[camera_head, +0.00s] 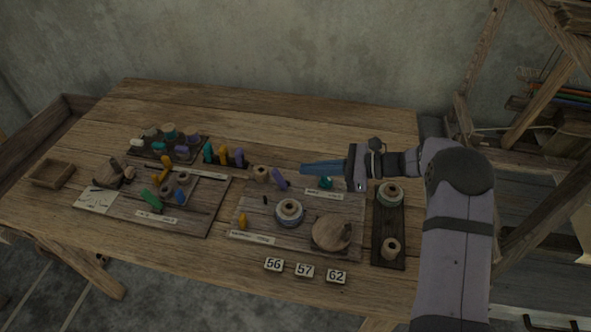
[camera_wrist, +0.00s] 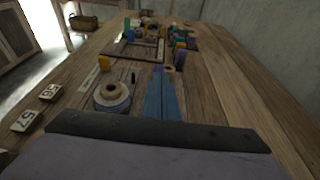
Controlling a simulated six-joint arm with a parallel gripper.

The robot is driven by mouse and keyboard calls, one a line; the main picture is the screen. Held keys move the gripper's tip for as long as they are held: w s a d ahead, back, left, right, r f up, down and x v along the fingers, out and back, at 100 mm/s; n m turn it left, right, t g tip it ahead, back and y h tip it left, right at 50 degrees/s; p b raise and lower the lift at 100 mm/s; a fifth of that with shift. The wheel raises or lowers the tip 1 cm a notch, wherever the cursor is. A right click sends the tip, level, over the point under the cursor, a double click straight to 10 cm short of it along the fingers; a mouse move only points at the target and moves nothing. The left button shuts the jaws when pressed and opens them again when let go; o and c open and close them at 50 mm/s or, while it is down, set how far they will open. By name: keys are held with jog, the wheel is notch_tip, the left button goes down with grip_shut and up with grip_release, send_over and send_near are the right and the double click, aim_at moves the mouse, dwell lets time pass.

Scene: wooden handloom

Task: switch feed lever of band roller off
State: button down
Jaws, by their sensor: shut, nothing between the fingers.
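My gripper (camera_head: 304,169) is shut and empty, its blue fingers pointing left above the back part of a wooden board (camera_head: 266,222). On that board a wooden spool on a blue-and-white round base (camera_head: 289,212) looks like the band roller; I cannot read its label. It also shows left of my fingers in the wrist view (camera_wrist: 111,97). A small dark upright piece (camera_head: 265,200) beside it may be the feed lever (camera_wrist: 133,77); its setting is too small to tell. My fingers (camera_wrist: 160,72) appear apart from both.
A round wooden piece (camera_head: 331,233) and a yellow peg (camera_head: 242,222) are on the same board. A dark strip (camera_head: 388,228) with spools lies right. Number tiles (camera_head: 304,270) lie in front.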

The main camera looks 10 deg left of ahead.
jog(key=r+b+v, duration=0.1)
jog(key=v, duration=0.6)
jog(key=s+d+n+h+p, duration=0.4)
jog(key=s+d+n+h, duration=0.3)
jog(key=s, duration=0.6)
jog(key=s+d+n+h+p, duration=0.4)
jog(key=s+d+n+h, duration=0.3)
jog(key=s, duration=0.7)
jog(key=d+r+n, duration=0.1)
jog(key=d+n, duration=0.1)
jog(key=n, duration=0.2)
jog(key=shift+d+h, duration=0.3)
jog(key=shift+d, duration=0.05)
